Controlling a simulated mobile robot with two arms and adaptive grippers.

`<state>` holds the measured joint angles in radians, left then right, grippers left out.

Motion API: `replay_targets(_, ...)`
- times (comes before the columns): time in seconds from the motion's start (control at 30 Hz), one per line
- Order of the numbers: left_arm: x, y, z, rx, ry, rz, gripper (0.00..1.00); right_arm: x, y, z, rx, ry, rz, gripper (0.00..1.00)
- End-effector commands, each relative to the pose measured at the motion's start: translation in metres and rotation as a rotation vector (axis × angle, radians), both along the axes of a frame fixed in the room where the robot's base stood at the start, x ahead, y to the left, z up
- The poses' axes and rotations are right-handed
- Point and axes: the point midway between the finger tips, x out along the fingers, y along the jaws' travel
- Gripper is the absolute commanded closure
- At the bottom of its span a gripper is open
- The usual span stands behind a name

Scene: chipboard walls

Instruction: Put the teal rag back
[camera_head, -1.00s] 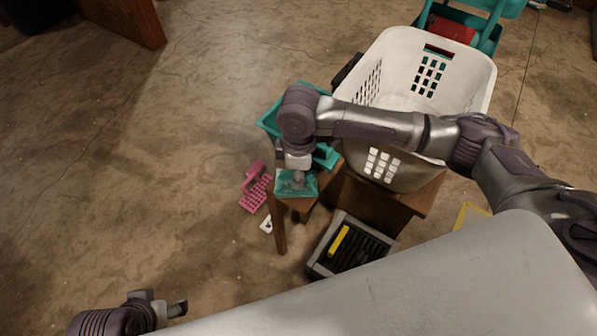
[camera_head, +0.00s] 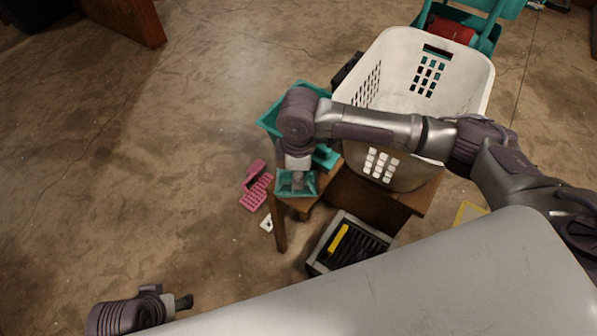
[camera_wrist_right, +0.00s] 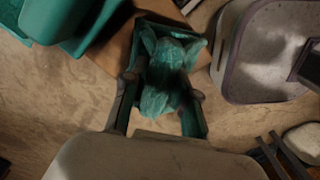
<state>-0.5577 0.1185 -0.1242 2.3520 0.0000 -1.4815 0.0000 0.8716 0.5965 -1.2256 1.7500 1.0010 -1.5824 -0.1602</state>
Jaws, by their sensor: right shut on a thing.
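The teal rag (camera_head: 283,187) is at the near corner of a small wooden stand, below my right gripper (camera_head: 297,182). The right wrist view shows the rag (camera_wrist_right: 168,78) bunched up between the two fingers of the right gripper (camera_wrist_right: 160,108), which is shut on it. Part of the rag spreads out beyond the fingers, over the wood. I cannot tell whether it still touches the wood. My left gripper (camera_head: 183,302) is at the lower left, over the floor and away from the rag. Its opening does not show clearly.
A white laundry basket (camera_head: 470,75) stands on wood to the right. A teal container (camera_head: 268,122) is behind my right wrist. A pink object (camera_head: 256,188) and a grey crate (camera_head: 322,262) with a yellow item are on the floor.

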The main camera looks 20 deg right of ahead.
Motion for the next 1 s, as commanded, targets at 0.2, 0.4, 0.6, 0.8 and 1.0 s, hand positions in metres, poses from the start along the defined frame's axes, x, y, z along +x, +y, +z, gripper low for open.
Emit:
replay_targets(0.2,0.002,-0.002,-0.006,-0.003,0.005,0.001,0.37,0.0,0.0,0.0,0.0,0.0,0.0,1.0)
replay_targets(0.4,0.002,-0.002,-0.006,-0.004,0.006,0.001,0.37,0.0,0.0,0.0,0.0,0.0,0.0,1.0)
replay_targets(0.6,0.0,-0.002,-0.006,-0.004,0.009,0.001,0.37,0.0,0.0,-0.002,0.0,0.001,0.0,1.0)
replay_targets(0.8,-0.001,-0.002,-0.006,-0.004,0.01,0.001,0.37,0.0,0.0,-0.007,0.0,0.001,-0.001,1.0)
replay_targets(1.0,0.0,-0.002,-0.007,-0.004,0.008,0.0,0.37,0.0,0.0,-0.012,0.001,0.0,0.0,1.0)
